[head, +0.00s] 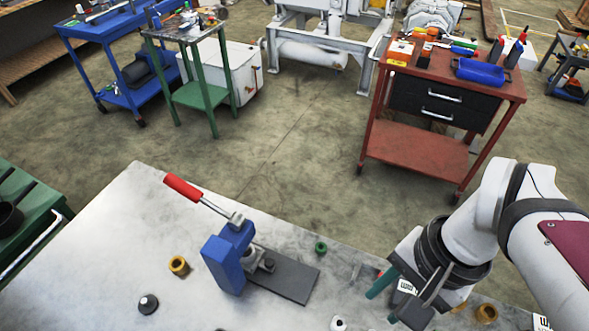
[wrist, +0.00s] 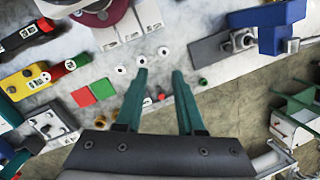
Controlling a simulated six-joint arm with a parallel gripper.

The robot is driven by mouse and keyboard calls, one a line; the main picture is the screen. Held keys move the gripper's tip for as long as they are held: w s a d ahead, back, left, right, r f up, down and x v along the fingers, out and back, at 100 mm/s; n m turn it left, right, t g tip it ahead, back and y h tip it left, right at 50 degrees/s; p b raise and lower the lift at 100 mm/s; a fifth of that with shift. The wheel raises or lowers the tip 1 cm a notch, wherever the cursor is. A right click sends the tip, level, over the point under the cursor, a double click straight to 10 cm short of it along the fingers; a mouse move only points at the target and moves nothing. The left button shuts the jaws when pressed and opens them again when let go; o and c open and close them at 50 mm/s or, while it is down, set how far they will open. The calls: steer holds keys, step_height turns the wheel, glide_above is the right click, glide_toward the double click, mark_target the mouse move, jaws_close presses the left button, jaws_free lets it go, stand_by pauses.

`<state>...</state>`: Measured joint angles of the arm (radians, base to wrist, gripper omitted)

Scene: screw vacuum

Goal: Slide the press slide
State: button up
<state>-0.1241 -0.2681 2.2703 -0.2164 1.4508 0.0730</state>
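The press (head: 228,258) stands on the pale table, with a blue body and a lever with a red handle (head: 183,187) pointing up and left. A flat grey plate (head: 288,277) extends right from its foot, with a small metal block (head: 258,262) near the blue body. Which of these parts is the slide is not clear. The press also shows at the top right of the wrist view (wrist: 282,28), with its plate (wrist: 212,50). My gripper (wrist: 160,74) has two teal fingers spread apart with nothing between them. In the head view my gripper (head: 405,290) is right of the press, apart from it.
On the table (head: 130,215) are a brass ring (head: 179,265), a green ring (head: 321,248) and a dark knob (head: 148,304). The wrist view shows a red square (wrist: 83,97), a green square (wrist: 103,89) and a yellow block (wrist: 22,82). A red cart (head: 420,150) stands beyond the table.

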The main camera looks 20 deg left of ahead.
steer(key=w+a+g, duration=0.1)
steer(key=w+a, duration=0.4)
steer(key=w, duration=0.1)
steer(key=n+g, duration=0.1)
steer(key=g, duration=0.1)
glide_above(270, 261)
steer(key=w+d, duration=0.3)
steer(key=w, duration=0.3)
step_height(270, 261, down, 7)
steer(key=shift+h, duration=0.3)
steer(key=x, duration=1)
steer(key=a+x, duration=0.1)
steer(key=x, duration=0.5)
jaws_close()
steer(key=shift+r, duration=0.1)
